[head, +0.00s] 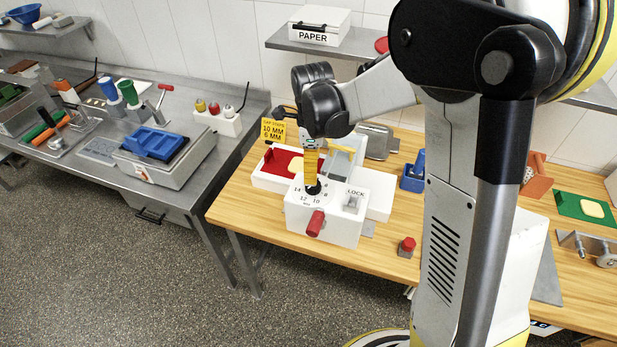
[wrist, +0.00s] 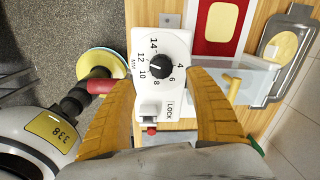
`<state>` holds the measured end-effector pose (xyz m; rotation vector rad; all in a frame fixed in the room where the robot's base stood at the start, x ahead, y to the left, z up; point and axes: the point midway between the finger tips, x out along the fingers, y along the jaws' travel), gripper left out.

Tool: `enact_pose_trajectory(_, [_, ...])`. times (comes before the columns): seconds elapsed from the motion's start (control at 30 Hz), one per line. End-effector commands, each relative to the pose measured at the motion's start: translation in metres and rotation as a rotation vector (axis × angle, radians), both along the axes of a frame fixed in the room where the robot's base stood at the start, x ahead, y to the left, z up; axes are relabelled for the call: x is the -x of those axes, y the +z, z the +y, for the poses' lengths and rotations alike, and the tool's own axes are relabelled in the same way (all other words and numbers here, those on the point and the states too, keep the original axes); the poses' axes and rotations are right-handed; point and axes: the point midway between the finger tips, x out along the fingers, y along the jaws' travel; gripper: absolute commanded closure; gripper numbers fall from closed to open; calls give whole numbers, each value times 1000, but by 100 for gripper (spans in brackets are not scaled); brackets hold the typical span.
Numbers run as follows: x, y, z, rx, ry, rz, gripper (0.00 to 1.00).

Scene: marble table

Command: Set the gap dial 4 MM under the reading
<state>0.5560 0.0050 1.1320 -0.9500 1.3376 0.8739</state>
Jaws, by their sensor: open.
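The white machine (head: 325,214) stands on the wooden table. Its black gap dial (wrist: 161,67) faces up, ringed by marks 4 to 14. A pale mark on the knob points to the left side of the wrist view, around 10 to 12; I cannot tell the exact setting. My gripper (wrist: 165,78) is open, with its yellow fingers apart on either side of the dial and nothing between them gripped. In the head view my gripper (head: 312,182) hangs over the dial and partly hides it. A yellow card (head: 272,131) shows 10 MM and 6 MM; its small top line is hard to read.
A LOCK switch (head: 352,203) sits beside the dial, and a red-gripped handle (head: 315,224) sticks out in front. A red tray (head: 280,163) lies behind. A red-topped button block (head: 407,247) stands to the right. A steel bench (head: 70,165) is at left.

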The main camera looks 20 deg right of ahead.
Motion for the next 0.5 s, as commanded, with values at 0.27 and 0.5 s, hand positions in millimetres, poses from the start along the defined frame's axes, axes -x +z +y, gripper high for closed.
enact_pose_trajectory(0.27, [-3,-57,-1,0,2,-1,37])
enact_pose_trajectory(0.5, [-5,-80,-2,0,3,-1,37])
